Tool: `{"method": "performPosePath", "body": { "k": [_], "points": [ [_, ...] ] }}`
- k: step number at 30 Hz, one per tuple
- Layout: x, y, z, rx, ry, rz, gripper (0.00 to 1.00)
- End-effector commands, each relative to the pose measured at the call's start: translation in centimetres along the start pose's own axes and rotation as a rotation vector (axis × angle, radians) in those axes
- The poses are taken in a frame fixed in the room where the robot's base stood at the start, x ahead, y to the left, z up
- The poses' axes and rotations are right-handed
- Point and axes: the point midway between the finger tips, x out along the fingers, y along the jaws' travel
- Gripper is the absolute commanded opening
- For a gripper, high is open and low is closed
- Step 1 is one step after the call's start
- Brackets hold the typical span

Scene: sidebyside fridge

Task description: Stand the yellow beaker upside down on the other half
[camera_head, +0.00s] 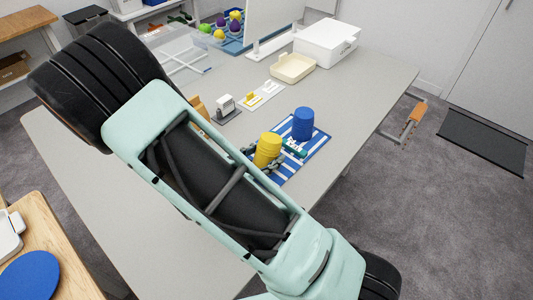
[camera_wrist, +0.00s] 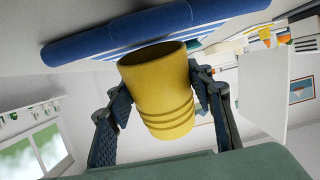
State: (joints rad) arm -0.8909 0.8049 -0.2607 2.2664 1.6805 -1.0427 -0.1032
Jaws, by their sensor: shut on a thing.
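The yellow beaker (camera_head: 267,150) is held over the near-left part of a blue mat with white stripes (camera_head: 318,146). In the wrist view the yellow beaker (camera_wrist: 162,92) sits between the two fingers of my gripper (camera_wrist: 160,100), which is shut on its sides. Its open mouth faces the mat (camera_wrist: 120,38), and its ribbed closed end points away. Its dark inside shows, so the mouth looks apart from the mat. A blue beaker (camera_head: 303,124) stands on the far-right part of the mat. My arm hides part of the mat's near-left side.
A small white-and-green piece (camera_head: 294,148) lies on the mat between the beakers. A cream tray (camera_head: 292,68), a white box (camera_head: 325,43) and a small grey-white device (camera_head: 226,106) stand farther back. The grey table (camera_head: 365,85) is clear right of the mat.

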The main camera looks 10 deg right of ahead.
Motion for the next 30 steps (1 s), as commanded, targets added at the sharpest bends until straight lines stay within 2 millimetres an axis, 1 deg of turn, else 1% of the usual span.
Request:
{"method": "performPosePath", "body": {
  "k": [2,3,8,16,20,23,30],
  "points": [
    [0.1,0.0,0.2,0.000,0.000,0.000,0.04],
    [0.1,0.0,0.2,0.000,0.000,0.000,0.50],
    [0.1,0.0,0.1,0.000,0.000,0.000,0.67],
    [0.0,0.0,0.2,0.000,0.000,0.000,0.68],
    [-0.8,-0.1,0.2,0.001,-0.001,-0.003,0.68],
    [-2.3,-0.1,0.2,0.002,-0.001,-0.004,0.68],
    [-7.5,-0.2,0.2,0.002,-0.001,-0.005,0.68]
  ]
}}
